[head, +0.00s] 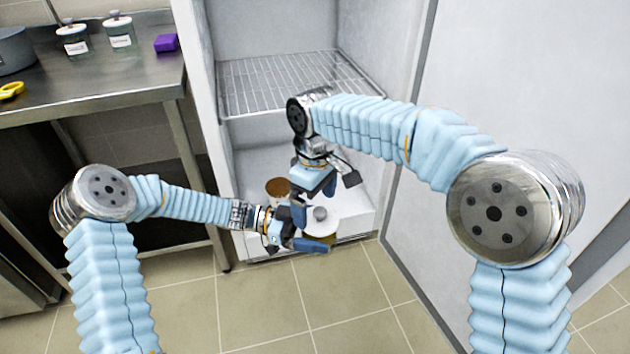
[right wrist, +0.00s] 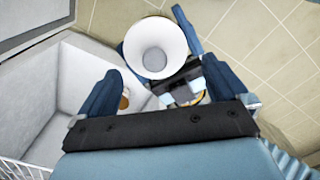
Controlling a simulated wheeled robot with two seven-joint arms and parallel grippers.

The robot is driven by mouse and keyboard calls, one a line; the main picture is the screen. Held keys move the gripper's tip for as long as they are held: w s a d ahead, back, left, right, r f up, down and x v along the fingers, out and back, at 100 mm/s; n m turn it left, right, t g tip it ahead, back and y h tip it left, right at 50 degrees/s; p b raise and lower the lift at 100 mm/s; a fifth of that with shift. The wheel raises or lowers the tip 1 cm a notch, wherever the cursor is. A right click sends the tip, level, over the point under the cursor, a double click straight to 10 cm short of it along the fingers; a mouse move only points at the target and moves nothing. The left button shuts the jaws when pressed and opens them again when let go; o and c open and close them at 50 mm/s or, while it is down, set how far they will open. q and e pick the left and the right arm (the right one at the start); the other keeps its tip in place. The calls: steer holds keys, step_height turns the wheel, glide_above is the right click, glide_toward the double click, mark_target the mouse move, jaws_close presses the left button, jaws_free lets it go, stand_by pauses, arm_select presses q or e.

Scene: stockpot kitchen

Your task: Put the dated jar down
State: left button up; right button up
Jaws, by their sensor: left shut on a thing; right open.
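The jar (head: 323,226), with a white lid and a grey knob, is held low at the front of the open fridge compartment. Its label cannot be read. My left gripper (head: 308,231) is shut on the jar from the left side. In the right wrist view the jar's round white top (right wrist: 157,48) sits between the left gripper's blue fingers. My right gripper (head: 313,197) is just above and behind the jar, pointing down. Its fingers (right wrist: 168,93) are spread and empty. The jar's base is mostly hidden, so I cannot tell whether it touches anything.
A brown-topped container (head: 278,187) stands in the fridge bottom, left of my right gripper. A wire shelf (head: 270,80) is above. The fridge door (head: 500,90) stands open at right. A steel counter (head: 100,78) at left carries two lidded jars (head: 120,32) and a purple block (head: 166,43).

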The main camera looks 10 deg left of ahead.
mark_target(314, 215)
steer(key=shift+f, duration=2.15)
steer(key=shift+s, duration=0.1)
steer(key=c, duration=1.1)
steer(key=o, duration=1.1)
steer(key=shift+r, duration=0.1)
